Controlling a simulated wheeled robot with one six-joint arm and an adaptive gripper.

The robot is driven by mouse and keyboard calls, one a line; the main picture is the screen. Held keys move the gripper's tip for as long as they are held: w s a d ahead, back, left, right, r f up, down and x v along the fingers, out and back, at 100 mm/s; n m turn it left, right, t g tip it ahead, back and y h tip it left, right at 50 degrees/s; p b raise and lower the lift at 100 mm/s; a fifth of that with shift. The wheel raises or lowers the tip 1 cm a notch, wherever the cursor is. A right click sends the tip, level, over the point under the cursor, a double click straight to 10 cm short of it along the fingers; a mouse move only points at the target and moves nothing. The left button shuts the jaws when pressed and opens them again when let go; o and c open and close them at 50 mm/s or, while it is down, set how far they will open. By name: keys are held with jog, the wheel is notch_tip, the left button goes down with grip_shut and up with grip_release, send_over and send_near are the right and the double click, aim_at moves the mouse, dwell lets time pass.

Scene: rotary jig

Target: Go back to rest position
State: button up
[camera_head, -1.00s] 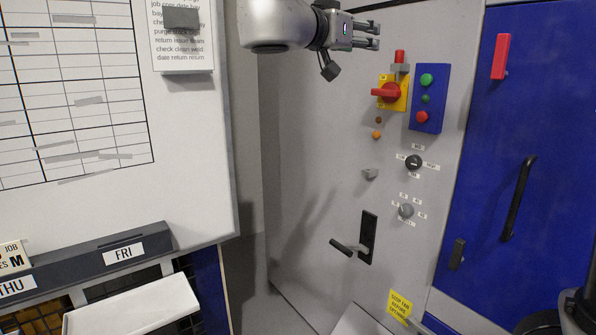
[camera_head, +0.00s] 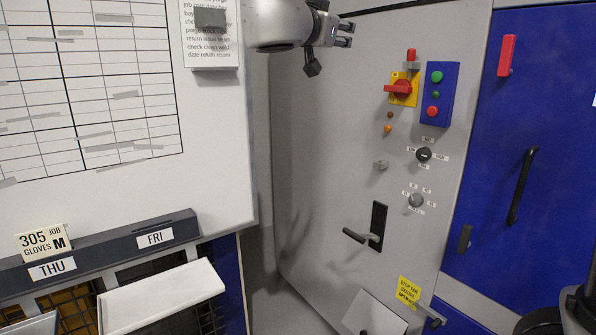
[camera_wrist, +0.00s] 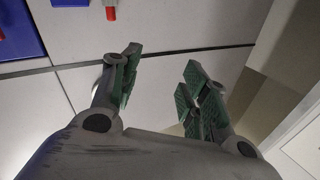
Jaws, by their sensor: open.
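My gripper (camera_head: 345,34) is at the top of the head view, in front of the upper part of the grey cabinet panel (camera_head: 330,150). It points to the right and stands to the left of and above the red and yellow rotary switch (camera_head: 400,88). In the wrist view my gripper (camera_wrist: 158,88) shows two green-padded fingers spread apart with nothing between them. The fingers touch nothing that I can see. A red part (camera_wrist: 110,12) and a blue part (camera_wrist: 72,3) show at the top of the wrist view.
A blue button box (camera_head: 436,95), knobs (camera_head: 424,154) and a lever handle (camera_head: 377,225) are on the panel. A blue door (camera_head: 550,120) with a black handle is at right. A whiteboard (camera_head: 90,205) and a bin rack (camera_head: 110,245) with a white tray (camera_head: 160,298) are at left.

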jog(key=w+a+f+n+t+y, duration=0.25)
jog(key=a+n+y, duration=0.55)
jog(key=a+y, duration=0.55)
jog(key=s+d+f+n+g+y, duration=0.1)
jog(key=s+f+n+g+y, duration=0.25)
jog(key=f, duration=0.25)
jog(key=s+d+f+n+g+y, duration=0.1)
jog(key=s+f+n+g+y, duration=0.15)
jog(key=f+g, duration=0.3)
jog(key=s+d+f+m+g+h, duration=0.1)
jog(key=s+d+f+g+h, duration=0.1)
jog(key=s+d+f, duration=0.4)
jog(key=s+d+f+g+h, duration=0.2)
jog(key=s+d+f, duration=0.15)
jog(key=d, duration=0.55)
jog(key=s+d+f+m+g+h, duration=0.1)
jog(key=s+d+f+g+h, duration=0.15)
jog(key=s+d+f, duration=0.35)
jog(key=s+d+m+h, duration=0.2)
jog(key=s+d, duration=0.2)
jog(key=d, duration=0.5)
jog(key=s+d+f+m+h, duration=0.1)
jog(key=s+d, duration=0.3)
jog(key=d, duration=0.6)
jog(key=shift+s+d+f+m+t+h, duration=0.2)
jog(key=shift+d+m+t+h, duration=0.15)
jog(key=shift+h, duration=0.25)
